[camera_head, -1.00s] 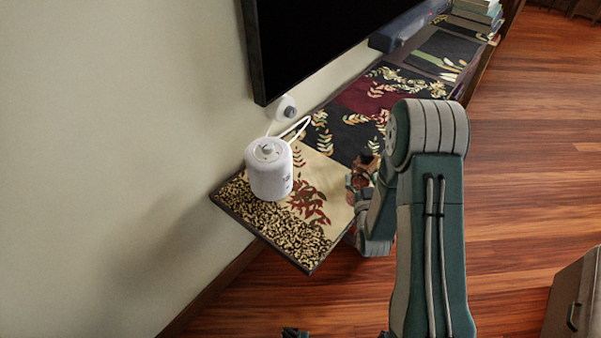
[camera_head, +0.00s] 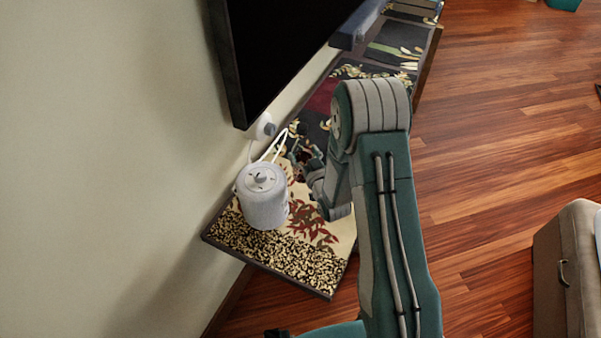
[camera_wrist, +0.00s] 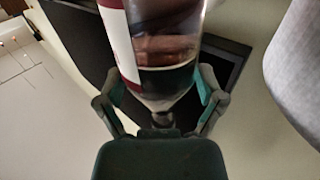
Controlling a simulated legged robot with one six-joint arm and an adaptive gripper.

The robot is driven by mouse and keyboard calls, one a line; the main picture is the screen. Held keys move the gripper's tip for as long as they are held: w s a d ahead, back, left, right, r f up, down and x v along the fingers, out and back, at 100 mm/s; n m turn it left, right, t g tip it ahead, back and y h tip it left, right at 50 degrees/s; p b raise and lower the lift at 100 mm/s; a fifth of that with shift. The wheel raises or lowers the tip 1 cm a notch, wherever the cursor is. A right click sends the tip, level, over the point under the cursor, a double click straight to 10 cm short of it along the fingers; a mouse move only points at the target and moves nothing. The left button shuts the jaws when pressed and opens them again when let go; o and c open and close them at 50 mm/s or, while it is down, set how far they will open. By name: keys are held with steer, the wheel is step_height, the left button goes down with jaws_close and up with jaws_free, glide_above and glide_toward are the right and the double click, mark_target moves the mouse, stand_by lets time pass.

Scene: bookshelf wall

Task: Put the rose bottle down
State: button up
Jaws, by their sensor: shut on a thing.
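The rose bottle (camera_wrist: 165,50) fills the middle of the wrist view. It is clear, with dark liquid inside and a red and white label on its left side. My gripper (camera_wrist: 160,92) is shut on it, with one finger on each side. In the head view, my gripper (camera_head: 305,160) is over the patterned shelf top (camera_head: 285,262), just right of the white canister. My own arm partly hides it there, and the bottle is hard to make out. I cannot tell whether the bottle touches the shelf.
A white lidded canister (camera_head: 262,200) stands on the shelf near its front end. A white cable runs from it to a wall plug (camera_head: 264,127). A black screen (camera_head: 280,50) hangs above the shelf at the wall. A beige box (camera_head: 567,265) stands on the floor at right.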

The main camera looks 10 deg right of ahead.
mark_target(299, 171)
steer(key=shift+a+f, duration=0.5)
steer(key=shift+f, duration=0.3)
steer(key=f, duration=0.1)
steer(key=a+f, duration=0.1)
steer(key=f, duration=0.1)
steer(key=shift+f, duration=0.2)
steer(key=shift+d+f, duration=0.15)
steer(key=shift+f, duration=0.1)
steer(key=shift+d+f, duration=0.1)
steer(key=shift+d, duration=0.3)
steer(key=o, duration=1)
steer(key=shift+a, duration=0.1)
steer(key=shift+o, duration=0.2)
steer(key=shift+a, duration=0.25)
